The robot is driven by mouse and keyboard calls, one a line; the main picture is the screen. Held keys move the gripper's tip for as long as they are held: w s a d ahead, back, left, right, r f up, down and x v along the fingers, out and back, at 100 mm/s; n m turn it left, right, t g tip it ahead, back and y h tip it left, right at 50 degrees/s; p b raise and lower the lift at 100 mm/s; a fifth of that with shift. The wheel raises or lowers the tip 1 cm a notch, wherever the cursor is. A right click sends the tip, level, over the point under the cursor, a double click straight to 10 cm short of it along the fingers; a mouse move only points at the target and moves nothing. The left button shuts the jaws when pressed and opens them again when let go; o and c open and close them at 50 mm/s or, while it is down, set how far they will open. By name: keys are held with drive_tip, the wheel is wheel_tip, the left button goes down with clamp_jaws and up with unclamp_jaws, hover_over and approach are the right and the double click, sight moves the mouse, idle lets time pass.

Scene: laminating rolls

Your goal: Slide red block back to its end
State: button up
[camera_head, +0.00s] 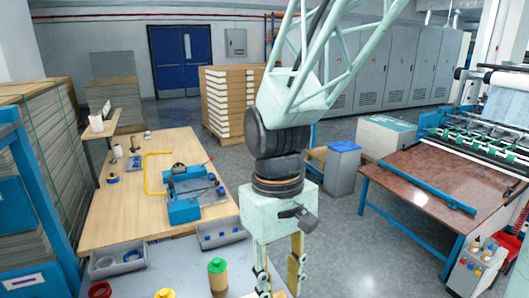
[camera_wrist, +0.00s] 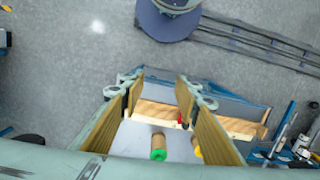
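I cannot make out a red block for certain. A small red piece (camera_head: 211,158) shows at the far right of the blue bench device (camera_head: 183,211) on the wooden table. A small red spot (camera_wrist: 182,125) also shows beyond the fingers in the wrist view; I cannot tell what it is. My gripper (camera_head: 279,277) hangs pointing down at the front, right of the wooden table. In the wrist view my gripper (camera_wrist: 160,84) has its two tan-padded fingers wide apart, with nothing held between them.
A roll with a green cap (camera_head: 217,267) stands on the grey front surface, left of my gripper. Grey bins (camera_head: 117,264) line the wooden table's (camera_head: 120,205) front edge. A brown-topped table (camera_head: 425,193) with a blue bar is at right. Floor between the tables is mostly open.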

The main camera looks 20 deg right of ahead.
drive_tip(key=w+a+r+n+t, duration=0.3)
drive_tip(key=w+a+r, duration=0.25)
drive_tip(key=w, duration=0.35)
drive_tip(key=w+a+f+n+g, duration=0.1)
drive_tip(key=w+a+f, duration=0.2)
drive_tip(key=a+f, duration=0.2)
drive_tip(key=w+a+f+n, duration=0.1)
drive_tip(key=w+a+f, duration=0.3)
drive_tip(key=f, duration=0.8)
drive_tip(key=shift+w+a+f+n+g+p, duration=0.25)
drive_tip(key=shift+a+n+g+p, duration=0.2)
drive_tip(key=shift+a, duration=0.2)
drive_tip(key=shift+f, duration=0.15)
drive_tip(key=shift+f+b, duration=1)
drive_tip(key=shift+f, duration=5.75)
drive_tip(key=shift+c, duration=0.2)
clamp_jaws()
